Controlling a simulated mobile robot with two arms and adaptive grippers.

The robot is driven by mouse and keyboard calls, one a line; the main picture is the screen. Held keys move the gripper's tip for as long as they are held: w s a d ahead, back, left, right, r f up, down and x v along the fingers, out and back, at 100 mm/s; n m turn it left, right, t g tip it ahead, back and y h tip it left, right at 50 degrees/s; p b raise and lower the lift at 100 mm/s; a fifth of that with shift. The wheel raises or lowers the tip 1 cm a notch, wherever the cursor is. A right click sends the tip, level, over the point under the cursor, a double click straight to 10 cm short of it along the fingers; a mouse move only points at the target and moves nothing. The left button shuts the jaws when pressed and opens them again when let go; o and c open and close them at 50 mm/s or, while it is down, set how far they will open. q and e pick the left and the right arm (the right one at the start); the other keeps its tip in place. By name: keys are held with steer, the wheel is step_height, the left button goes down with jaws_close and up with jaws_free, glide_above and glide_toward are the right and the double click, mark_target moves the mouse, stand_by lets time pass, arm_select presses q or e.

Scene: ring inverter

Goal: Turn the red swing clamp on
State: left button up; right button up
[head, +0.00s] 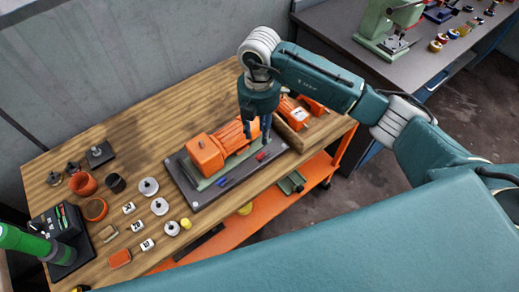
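A small red piece, which looks like the red swing clamp (262,155), sits on the right part of a dark grey base plate (208,199) on the wooden bench. An orange motor-like unit (207,154) is mounted on the same plate. My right gripper (257,135) points down over the right end of the orange unit, just behind the red piece. Its two dark fingers look apart, with nothing visible held between them. Contact with the unit cannot be told. The clamp's exact swing position is too small to tell. My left gripper is out of view.
A blue piece (223,181) sits at the plate's front. A wooden tray (297,137) with orange tools lies to the right. Several discs, cups and small blocks cover the bench's left, near a black device (62,240). A green press (385,32) stands on the back table.

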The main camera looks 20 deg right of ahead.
mark_target(263, 155)
step_height(263, 155, down, 10)
steer(key=p, duration=0.3)
steer(key=shift+d+r, duration=0.15)
steer(key=shift+f, duration=0.5)
steer(key=shift+c, duration=0.3)
jaws_close()
